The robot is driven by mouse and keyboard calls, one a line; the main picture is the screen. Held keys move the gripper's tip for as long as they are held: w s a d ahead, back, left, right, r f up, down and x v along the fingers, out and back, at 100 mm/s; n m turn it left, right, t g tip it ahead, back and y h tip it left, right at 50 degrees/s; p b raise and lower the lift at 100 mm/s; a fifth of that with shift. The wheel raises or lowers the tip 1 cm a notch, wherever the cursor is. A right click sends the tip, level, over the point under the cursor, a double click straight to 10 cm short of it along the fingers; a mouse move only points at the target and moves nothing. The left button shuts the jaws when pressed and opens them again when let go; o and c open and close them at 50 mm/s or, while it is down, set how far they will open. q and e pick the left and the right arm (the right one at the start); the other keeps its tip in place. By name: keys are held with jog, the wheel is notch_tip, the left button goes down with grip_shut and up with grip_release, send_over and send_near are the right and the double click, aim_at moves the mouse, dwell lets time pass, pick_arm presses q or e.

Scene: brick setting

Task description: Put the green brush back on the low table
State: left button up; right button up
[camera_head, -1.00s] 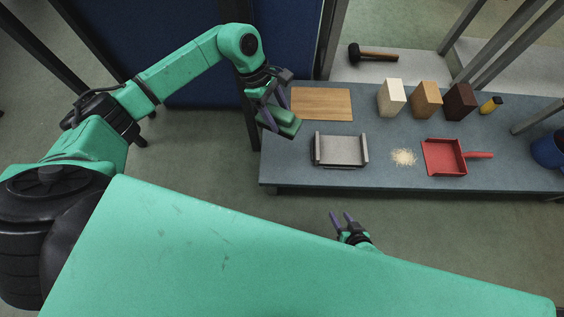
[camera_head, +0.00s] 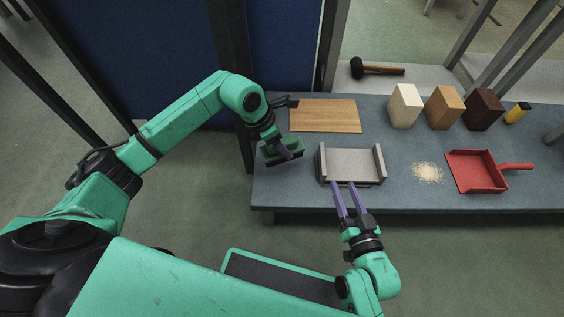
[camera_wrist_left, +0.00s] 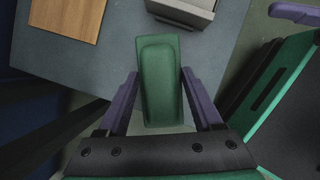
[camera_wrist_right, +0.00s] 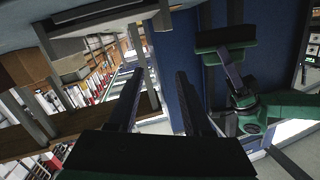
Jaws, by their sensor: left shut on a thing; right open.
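The green brush (camera_head: 283,150) is held in my left gripper (camera_head: 284,146) at the left end of the low table (camera_head: 400,198). In the left wrist view the brush (camera_wrist_left: 160,82) lies between the two purple fingers, which are shut on it, with the table below. I cannot tell whether the brush touches the table. My right gripper (camera_head: 347,190) is open and empty at the table's front edge, with its fingertips just in front of the grey metal tray (camera_head: 350,163). In the right wrist view the open fingers (camera_wrist_right: 158,78) hold nothing.
A wooden board (camera_head: 325,115) lies behind the brush. To the right are a pile of shavings (camera_head: 427,172), a red dustpan (camera_head: 477,172), pale (camera_head: 404,106), tan (camera_head: 443,108) and dark (camera_head: 483,110) blocks, and a yellow-black item (camera_head: 517,113). A mallet (camera_head: 376,69) lies behind.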

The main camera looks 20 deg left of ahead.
pick_arm(q)
notch_tip(320, 180, down, 4)
jog(key=shift+r+b, duration=0.15)
jog(key=shift+b, duration=0.5)
jog(key=shift+f+b, duration=0.45)
jog(key=shift+f, duration=0.5)
jog(key=shift+f+b, duration=0.35)
jog(key=shift+f, duration=0.5)
pick_arm(e)
jog(key=w+d+r+n+t+y, duration=0.1)
jog(key=r+t, duration=0.4)
jog(key=r, duration=1)
jog(key=w+d+r+n+t+y, duration=0.1)
jog(key=r+t, duration=0.4)
jog(key=r, duration=1)
jog(key=shift+w+d+r+y, duration=0.3)
jog(key=shift+w+d+y, duration=0.35)
jog(key=shift+w+y, duration=0.4)
pick_arm(q)
jog(key=shift+f, duration=0.1)
pick_arm(e)
jog(key=shift+r, duration=0.3)
pick_arm(q)
jog(key=o, duration=1.2)
pick_arm(e)
jog(key=shift+d+r+n, duration=0.1)
jog(key=shift+r+n, duration=0.2)
